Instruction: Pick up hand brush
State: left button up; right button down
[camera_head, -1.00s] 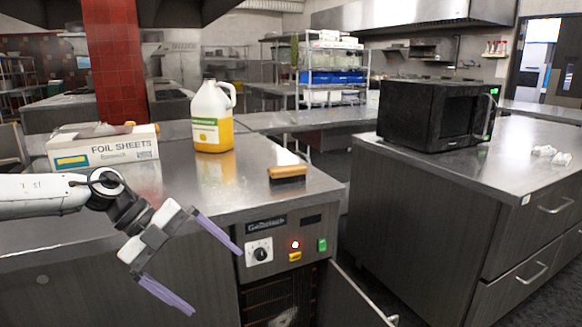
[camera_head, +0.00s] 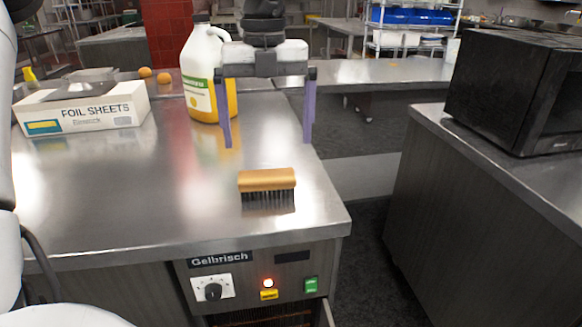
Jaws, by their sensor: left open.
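The hand brush (camera_head: 267,181) lies on the steel counter near its right front corner. It has a tan wooden back on top and dark bristles facing down. My left gripper (camera_head: 267,142) is above and beyond the brush in the picture, fingers pointing down and spread wide. Its two purple fingers are apart with nothing between them, and it does not touch the brush. My right gripper is not in view.
A jug (camera_head: 205,75) with yellow liquid stands behind the gripper's left finger. A foil sheets box (camera_head: 84,112) is at the counter's left. A black microwave (camera_head: 515,90) sits on the right counter (camera_head: 480,165). Counter space around the brush is clear.

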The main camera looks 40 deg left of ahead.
aim_at(267, 175)
pick_arm(q)
jog(key=f, duration=0.2)
jog(key=s+f, duration=0.1)
jog(key=f, duration=0.1)
notch_tip(267, 175, down, 6)
jog(key=shift+d+r, duration=0.1)
jog(key=shift+c, duration=0.4)
jog(key=c, duration=0.9)
notch_tip(267, 175, up, 10)
jog(key=shift+r, duration=0.1)
jog(key=o, duration=0.5)
jog(key=c, duration=0.3)
jog(key=shift+c, duration=0.2)
